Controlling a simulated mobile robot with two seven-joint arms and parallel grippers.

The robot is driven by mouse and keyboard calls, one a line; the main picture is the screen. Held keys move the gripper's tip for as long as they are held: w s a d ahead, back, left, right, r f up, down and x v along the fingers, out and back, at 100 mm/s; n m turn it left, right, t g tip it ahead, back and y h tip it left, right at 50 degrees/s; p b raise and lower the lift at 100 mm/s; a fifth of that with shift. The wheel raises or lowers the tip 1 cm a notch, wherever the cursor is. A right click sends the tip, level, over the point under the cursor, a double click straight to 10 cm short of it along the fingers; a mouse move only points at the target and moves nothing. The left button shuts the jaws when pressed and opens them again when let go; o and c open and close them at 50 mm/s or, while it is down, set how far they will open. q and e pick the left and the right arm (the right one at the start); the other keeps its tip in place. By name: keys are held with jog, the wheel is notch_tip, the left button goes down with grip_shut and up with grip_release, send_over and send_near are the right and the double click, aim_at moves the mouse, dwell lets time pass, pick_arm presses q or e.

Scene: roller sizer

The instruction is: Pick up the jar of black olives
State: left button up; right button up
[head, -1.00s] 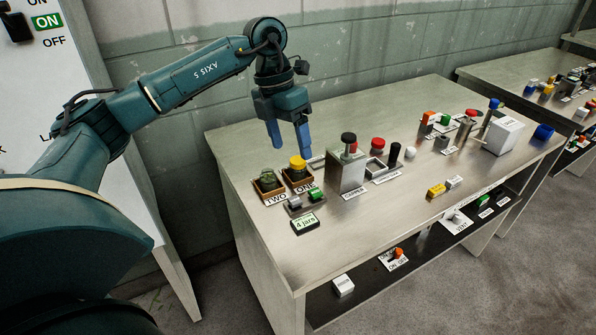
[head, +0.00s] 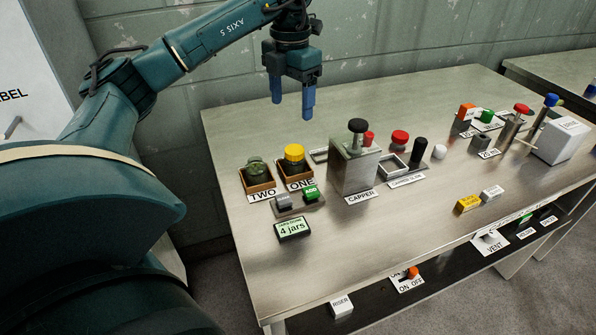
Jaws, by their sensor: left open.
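Two jars stand in small wooden trays at the left of the metal table. The jar with a dark greenish top (head: 257,170) is in the tray (head: 260,187) labelled TWO. The jar with a yellow lid (head: 294,158) is in the tray (head: 300,184) labelled ONE. I cannot tell from their contents which one holds black olives. My left gripper (head: 293,107) is open and empty, with its blue fingers pointing down. It appears above and behind the jars, apart from both. My right gripper is not in view.
A capper block (head: 353,172) with a black knob stands just right of the jars. A display reading "4 jars" (head: 293,229) and a small switch box (head: 299,202) are in front. The table's (head: 380,240) front middle is clear.

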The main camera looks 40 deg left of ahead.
aim_at(294, 149)
pick_arm(q)
notch_tip(294, 149, down, 8)
jog(key=shift+b, duration=0.35)
jog(key=shift+w+d+f, duration=0.1)
jog(key=shift+w+f, duration=0.05)
jog(key=shift+f, duration=1.3)
jog(key=shift+w+f, duration=0.1)
jog(key=shift+f, duration=1.3)
jog(key=shift+c, duration=0.4)
jog(key=c, duration=1)
